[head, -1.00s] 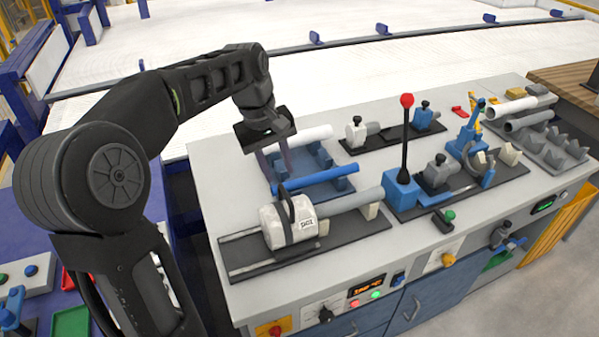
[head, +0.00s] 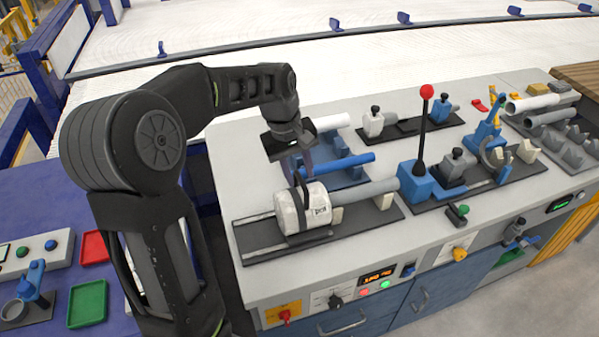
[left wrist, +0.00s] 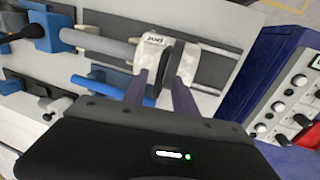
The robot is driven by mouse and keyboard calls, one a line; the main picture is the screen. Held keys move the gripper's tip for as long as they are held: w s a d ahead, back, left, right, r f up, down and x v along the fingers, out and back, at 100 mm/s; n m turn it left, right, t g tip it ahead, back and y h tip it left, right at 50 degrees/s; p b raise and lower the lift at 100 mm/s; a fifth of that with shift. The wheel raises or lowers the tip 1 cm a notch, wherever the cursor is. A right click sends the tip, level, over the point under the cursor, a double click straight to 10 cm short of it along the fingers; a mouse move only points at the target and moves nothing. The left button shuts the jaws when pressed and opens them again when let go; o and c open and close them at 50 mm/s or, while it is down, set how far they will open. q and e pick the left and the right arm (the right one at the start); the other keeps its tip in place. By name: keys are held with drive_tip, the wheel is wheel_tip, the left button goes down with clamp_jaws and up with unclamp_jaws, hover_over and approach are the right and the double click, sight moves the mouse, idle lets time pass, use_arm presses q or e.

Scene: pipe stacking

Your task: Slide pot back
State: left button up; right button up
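The pot (head: 315,207) is a white cylinder with a dark handle and a small label. It sits on a dark rail plate (head: 262,240) at the front left of the bench, at the left end of a grey pipe (head: 357,192). My left gripper (head: 298,170) is just above and behind the pot, pointing down at its handle. In the left wrist view the two fingers (left wrist: 163,88) stand apart, with the pot (left wrist: 150,50) and its dark handle at and between the tips. I cannot tell whether they touch the handle. My right gripper is not in view.
A blue pipe (head: 340,166) lies on a blue rack just behind the pot. A blue block with a red-knobbed lever (head: 426,92) stands to the right at the grey pipe's end. Control knobs and a display (head: 378,277) line the bench front.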

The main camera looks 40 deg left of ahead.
use_arm(q)
drive_tip(key=shift+w+f, duration=0.1)
drive_tip(key=shift+f, duration=0.4)
drive_tip(key=shift+c, duration=0.3)
clamp_jaws()
idle(0.8)
